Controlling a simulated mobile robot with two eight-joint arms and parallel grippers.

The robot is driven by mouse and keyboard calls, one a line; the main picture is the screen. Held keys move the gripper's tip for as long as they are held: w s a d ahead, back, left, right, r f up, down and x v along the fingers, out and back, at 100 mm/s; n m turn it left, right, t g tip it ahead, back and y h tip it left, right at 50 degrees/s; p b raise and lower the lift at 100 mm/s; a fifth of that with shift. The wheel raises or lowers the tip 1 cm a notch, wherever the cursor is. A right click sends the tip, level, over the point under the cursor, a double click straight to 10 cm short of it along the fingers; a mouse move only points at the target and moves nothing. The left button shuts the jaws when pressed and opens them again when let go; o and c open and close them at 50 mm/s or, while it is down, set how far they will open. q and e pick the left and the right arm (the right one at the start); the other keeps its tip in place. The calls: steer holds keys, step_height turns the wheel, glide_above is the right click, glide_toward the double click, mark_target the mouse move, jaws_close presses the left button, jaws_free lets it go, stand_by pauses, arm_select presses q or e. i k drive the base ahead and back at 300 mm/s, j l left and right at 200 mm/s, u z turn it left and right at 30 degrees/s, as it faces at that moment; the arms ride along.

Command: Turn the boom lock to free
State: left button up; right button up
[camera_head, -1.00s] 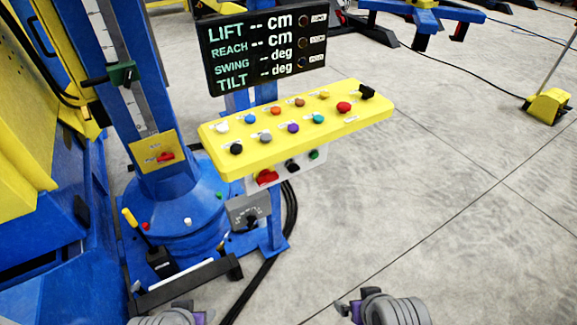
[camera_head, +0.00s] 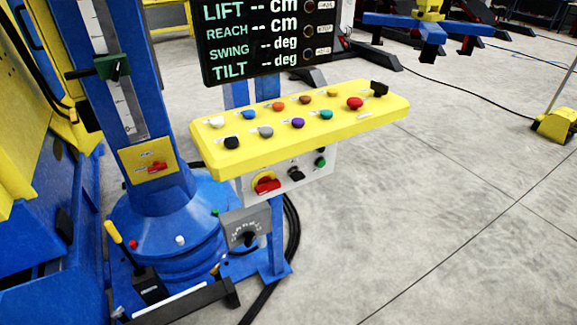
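A red lever knob (camera_head: 157,168) sits on a yellow plate (camera_head: 136,158) on the blue column; it lies nearly level, slightly tilted, and the plate's lettering is too small to read. A grey box with a black dial (camera_head: 248,238) and marks around it is fixed low beside the column. A red rotary switch (camera_head: 266,184) on a yellow disc sits under the yellow button panel. I cannot tell from lettering which control is the boom lock. Neither of my grippers is in view.
The yellow panel (camera_head: 300,142) with several coloured buttons juts out to the right of the column (camera_head: 160,195). A black display (camera_head: 268,40) stands behind it. A yellow-handled lever (camera_head: 118,238) and black cables are near the base. Open concrete floor (camera_head: 430,220) lies right.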

mark_target(297, 176)
steer(key=i+l+u, duration=0.2)
steer(key=i+l, duration=0.15)
steer(key=i+l+u, duration=0.2)
steer(key=l, duration=0.3)
steer(key=i, duration=0.05)
